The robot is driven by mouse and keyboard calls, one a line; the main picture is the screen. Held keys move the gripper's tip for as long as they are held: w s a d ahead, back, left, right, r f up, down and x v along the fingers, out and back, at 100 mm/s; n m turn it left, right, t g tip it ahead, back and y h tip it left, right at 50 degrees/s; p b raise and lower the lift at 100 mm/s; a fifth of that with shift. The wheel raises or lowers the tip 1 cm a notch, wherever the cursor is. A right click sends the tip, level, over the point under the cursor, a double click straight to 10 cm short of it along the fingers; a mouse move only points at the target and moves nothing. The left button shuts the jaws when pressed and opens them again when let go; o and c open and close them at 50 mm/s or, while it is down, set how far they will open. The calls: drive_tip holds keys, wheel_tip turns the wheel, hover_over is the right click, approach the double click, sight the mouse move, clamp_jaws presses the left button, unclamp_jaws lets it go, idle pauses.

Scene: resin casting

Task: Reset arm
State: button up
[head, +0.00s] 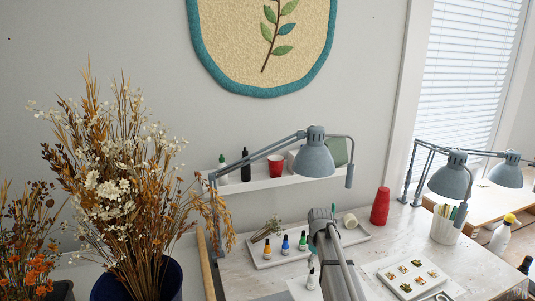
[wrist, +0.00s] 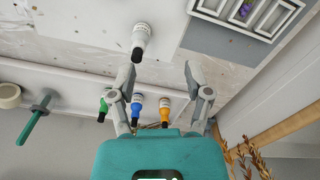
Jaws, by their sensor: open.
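My gripper (wrist: 161,72) is open and empty in the wrist view, its two fingers spread wide. A white bottle with a black cap (wrist: 141,40) lies in view just beyond the left fingertip; I cannot tell whether they touch. In the head view my arm (head: 342,262) reaches up over the worktable from the bottom edge, and its fingers cannot be made out. A white bottle (head: 311,279) stands on the table just left of the arm.
A tray (head: 262,264) holds orange (head: 267,251), blue (head: 285,246) and green (head: 303,243) bottles. A lamp (head: 314,158) overhangs the table. Red cups (head: 380,206), a mold tray (head: 394,291) and a white brush holder (head: 443,229) stand right. Dried flowers (head: 125,190) fill the left.

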drive_tip(key=s+f+m+b, duration=0.2)
drive_tip(key=s+m, duration=0.1)
drive_tip(key=s, duration=0.8)
drive_tip(key=s+a+f+m+b, duration=0.1)
drive_tip(key=s+m, duration=0.3)
drive_tip(key=s, duration=0.8)
drive_tip(key=shift+a+f+b, duration=0.15)
drive_tip(key=shift+f+b, duration=0.25)
drive_tip(key=shift+f, duration=0.25)
